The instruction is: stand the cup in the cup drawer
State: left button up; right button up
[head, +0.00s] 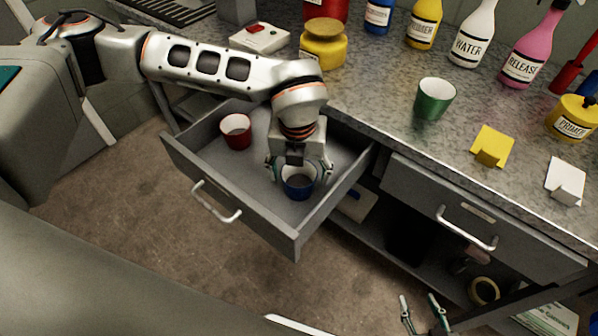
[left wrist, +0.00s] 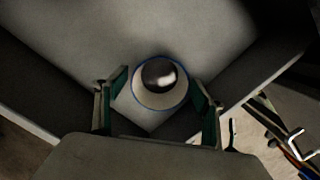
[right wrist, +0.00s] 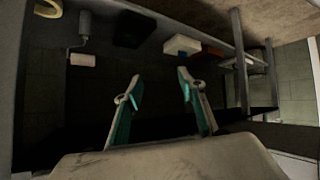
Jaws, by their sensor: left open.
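The open drawer (head: 262,212) holds a red cup (head: 236,131) toward its left and a blue cup (head: 298,184) toward its right front corner. Both cups stand upright on the drawer floor. A green cup (head: 434,98) stands upright on the countertop. My left gripper (head: 298,173) is open, reaching down into the drawer around the blue cup. In the left wrist view the blue-rimmed cup (left wrist: 160,98) sits between its fingers (left wrist: 160,100), with gaps showing at both sides. My right gripper (head: 424,308) is open and empty, low in front of the bench; its fingers (right wrist: 155,88) also show in the right wrist view.
Bottles and jars, such as the yellow jar (head: 323,50) and pink bottle (head: 529,52), line the back of the countertop (head: 390,130). A yellow note (head: 491,146) and a white card (head: 566,178) lie at its right. A closed drawer (head: 440,205) is right of the open one, above a shelf with a tape roll (head: 484,290).

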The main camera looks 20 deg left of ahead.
pick_arm(q)
notch_tip(320, 180, up, 12)
jog(key=s+p, duration=0.1)
jog(key=shift+s+d, duration=0.15)
jog(key=shift+s, duration=0.05)
jog(key=shift+r, duration=0.1)
dwell(0.4)
